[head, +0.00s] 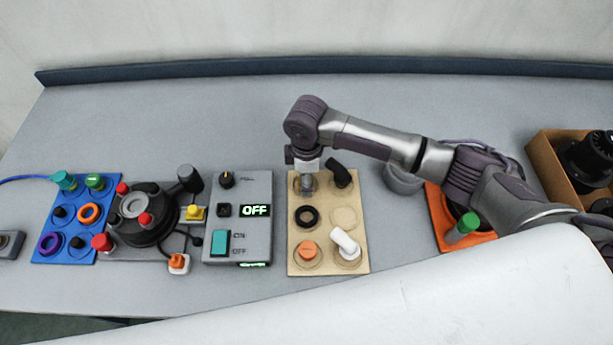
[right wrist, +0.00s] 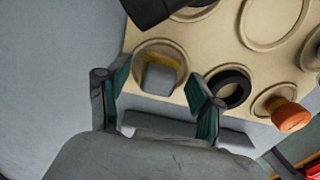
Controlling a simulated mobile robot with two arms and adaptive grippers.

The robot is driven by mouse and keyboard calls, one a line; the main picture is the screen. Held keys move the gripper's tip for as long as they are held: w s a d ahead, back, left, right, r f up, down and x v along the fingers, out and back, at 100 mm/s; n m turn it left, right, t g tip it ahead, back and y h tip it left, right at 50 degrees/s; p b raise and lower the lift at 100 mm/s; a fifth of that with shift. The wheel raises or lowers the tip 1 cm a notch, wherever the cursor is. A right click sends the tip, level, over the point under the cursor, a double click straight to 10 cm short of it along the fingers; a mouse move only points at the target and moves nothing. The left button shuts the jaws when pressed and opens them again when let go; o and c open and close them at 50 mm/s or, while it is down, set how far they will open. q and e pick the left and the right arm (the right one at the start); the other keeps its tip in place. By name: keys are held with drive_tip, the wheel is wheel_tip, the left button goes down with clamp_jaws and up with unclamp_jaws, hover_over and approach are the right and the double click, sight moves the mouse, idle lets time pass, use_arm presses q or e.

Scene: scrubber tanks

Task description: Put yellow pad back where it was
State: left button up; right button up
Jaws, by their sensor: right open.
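A small grey block with a yellow edge (right wrist: 160,77), seemingly the yellow pad, sits in a round recess of the beige tray (right wrist: 215,40). In the head view the tray (head: 328,230) stands at the middle of the table, and my gripper mostly hides that back left recess. My right gripper (head: 307,183) points down over this recess. In the right wrist view its fingers (right wrist: 160,78) are spread open on either side of the block, with visible gaps. Whether the block lies flat in the recess is unclear. My left gripper is out of view.
The tray also holds a black elbow piece (head: 340,173), a black ring (head: 306,216), an orange knob (head: 307,251) and a white piece (head: 345,243). Its middle right recess is empty. A grey control box (head: 238,187) reading OFF stands close on the left.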

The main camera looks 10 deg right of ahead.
wheel_tip(320, 180, up, 12)
drive_tip(key=b, duration=0.1)
drive_tip(key=shift+f, duration=0.1)
idle(0.6)
